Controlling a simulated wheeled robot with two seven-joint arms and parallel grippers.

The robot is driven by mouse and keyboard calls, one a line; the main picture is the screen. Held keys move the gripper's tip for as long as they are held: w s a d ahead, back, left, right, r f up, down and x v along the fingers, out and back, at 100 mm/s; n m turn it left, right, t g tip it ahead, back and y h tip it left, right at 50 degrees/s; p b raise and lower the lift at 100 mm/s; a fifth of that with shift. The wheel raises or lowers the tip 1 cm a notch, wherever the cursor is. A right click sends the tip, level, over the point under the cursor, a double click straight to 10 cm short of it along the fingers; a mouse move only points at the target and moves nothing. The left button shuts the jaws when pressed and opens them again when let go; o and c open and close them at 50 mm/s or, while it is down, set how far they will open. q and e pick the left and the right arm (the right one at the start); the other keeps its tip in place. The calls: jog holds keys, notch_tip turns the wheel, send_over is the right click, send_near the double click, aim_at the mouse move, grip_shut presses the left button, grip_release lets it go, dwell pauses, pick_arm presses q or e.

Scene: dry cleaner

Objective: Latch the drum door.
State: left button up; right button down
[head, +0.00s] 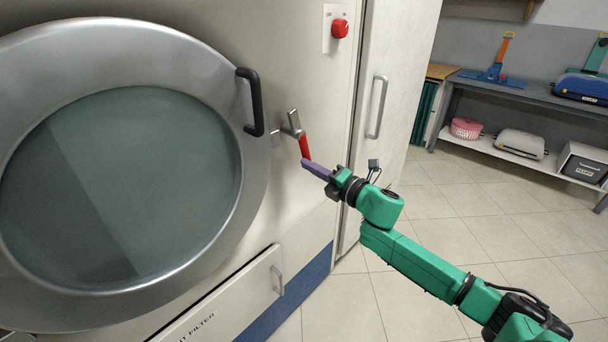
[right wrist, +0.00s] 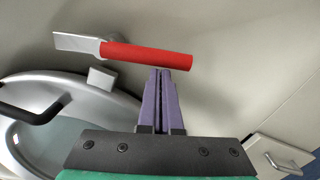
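The round drum door (head: 215,75) has a wide silver rim, a glass middle and a black bar handle (head: 252,100) on its right side. It looks closed or nearly closed against the machine's front. Just right of the rim is the latch, a grey metal lever (head: 292,122) with a red grip (head: 305,146) that points down. My right gripper (head: 306,163) has its purple fingers together, with their tips at the red grip. In the right wrist view the fingertips (right wrist: 161,72) meet the edge of the red grip (right wrist: 150,56), which is not between them. My left gripper is out of view.
A small grey catch block (right wrist: 101,77) sits at the door rim. A red button (head: 340,28) is above the latch. A lower drawer (head: 240,298) with a handle is below. A cabinet door (head: 392,70) stands right, then shelves (head: 490,146). The tiled floor is clear.

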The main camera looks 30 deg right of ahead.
pick_arm(q)
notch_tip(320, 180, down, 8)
jog(key=b, duration=0.8)
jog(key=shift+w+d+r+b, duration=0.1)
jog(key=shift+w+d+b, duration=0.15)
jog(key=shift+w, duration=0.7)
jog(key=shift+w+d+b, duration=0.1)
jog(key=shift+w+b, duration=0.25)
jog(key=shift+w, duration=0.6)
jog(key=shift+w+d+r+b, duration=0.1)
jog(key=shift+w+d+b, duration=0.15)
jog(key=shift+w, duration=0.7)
pick_arm(e)
jog(key=w+d+r+n, duration=0.1)
jog(key=d+r+n, duration=0.1)
jog(key=n, duration=0.5)
jog(key=w+d+r+n+y, duration=0.1)
jog(key=d+r+n, duration=0.2)
jog(key=d+n, duration=0.2)
jog(key=shift+w+r+n, duration=0.25)
jog(key=shift+w+n, duration=0.1)
jog(key=shift+n, duration=1.25)
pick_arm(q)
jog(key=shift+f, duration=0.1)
